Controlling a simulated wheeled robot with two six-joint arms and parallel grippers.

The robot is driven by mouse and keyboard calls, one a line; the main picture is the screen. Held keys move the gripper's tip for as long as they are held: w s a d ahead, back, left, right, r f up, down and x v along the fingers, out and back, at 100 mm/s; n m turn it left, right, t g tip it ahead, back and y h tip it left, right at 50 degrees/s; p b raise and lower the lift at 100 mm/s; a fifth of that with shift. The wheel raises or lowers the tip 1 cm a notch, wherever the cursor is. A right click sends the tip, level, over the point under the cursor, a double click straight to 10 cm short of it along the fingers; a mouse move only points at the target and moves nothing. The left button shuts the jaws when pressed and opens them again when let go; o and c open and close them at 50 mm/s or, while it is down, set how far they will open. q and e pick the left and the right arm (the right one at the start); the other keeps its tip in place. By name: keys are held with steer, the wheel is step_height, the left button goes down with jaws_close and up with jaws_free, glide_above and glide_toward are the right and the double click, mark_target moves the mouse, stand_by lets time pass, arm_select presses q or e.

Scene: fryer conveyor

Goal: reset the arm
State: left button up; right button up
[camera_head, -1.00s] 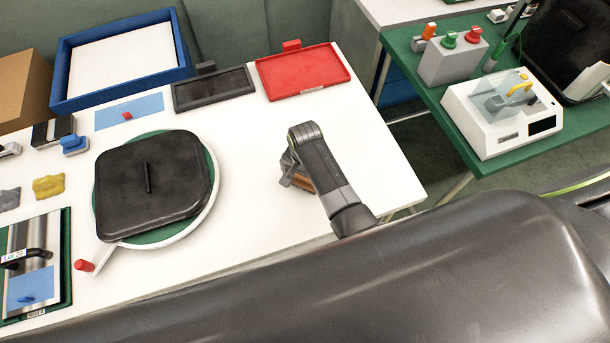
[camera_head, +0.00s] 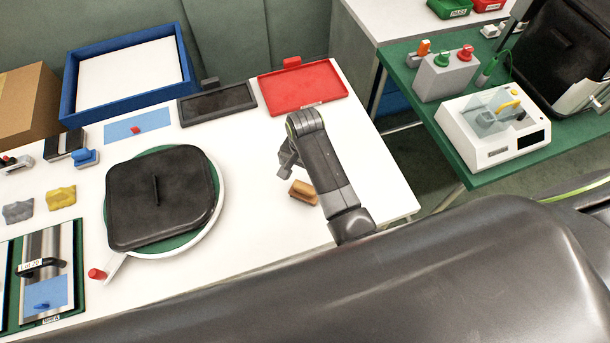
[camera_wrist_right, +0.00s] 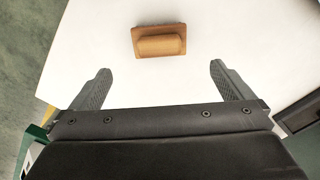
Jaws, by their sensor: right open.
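My right arm comes in over the white table from the lower right. My right gripper (camera_head: 287,160) is above the table near its right part, and it is open and empty. In the right wrist view its two fingers (camera_wrist_right: 160,82) stand wide apart with nothing between them. A brown block with a raised handle (camera_head: 303,192) lies on the table just below the gripper in the head view. In the right wrist view the block (camera_wrist_right: 158,42) lies beyond the fingertips, apart from them. My left gripper does not show.
A round turntable (camera_head: 216,210) with a black square lid (camera_head: 135,205) stands left of the gripper. A red tray (camera_head: 335,88) and a dark tray (camera_head: 245,100) lie behind. A green side table (camera_head: 455,165) with a white machine (camera_head: 465,140) stands at right, across a gap.

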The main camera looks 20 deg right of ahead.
steer(key=shift+r, duration=0.4)
steer(key=s+d+r+n+t+h, duration=0.15)
steer(key=s+d+r+n, duration=0.25)
steer(key=s+d, duration=0.65)
steer(key=s+d+r+n+t, duration=0.2)
steer(key=s+d+r+n, duration=0.35)
steer(key=s, duration=0.75)
step_height(320, 180, down, 35)
steer(key=d+m+g+b, duration=0.1)
steer(key=d+m+b, duration=0.15)
steer(key=b, duration=0.55)
steer(key=s+f+b, duration=0.3)
steer(key=s+f, duration=0.4)
steer(key=f, duration=0.3)
steer(key=s+a+f+n+g+b, duration=0.1)
steer(key=s+f+b, duration=0.2)
steer(key=s+f, duration=0.5)
step_height(320, 180, down, 3)
steer(key=shift+a+f+b, duration=0.2)
steer(key=shift+b, duration=0.1)
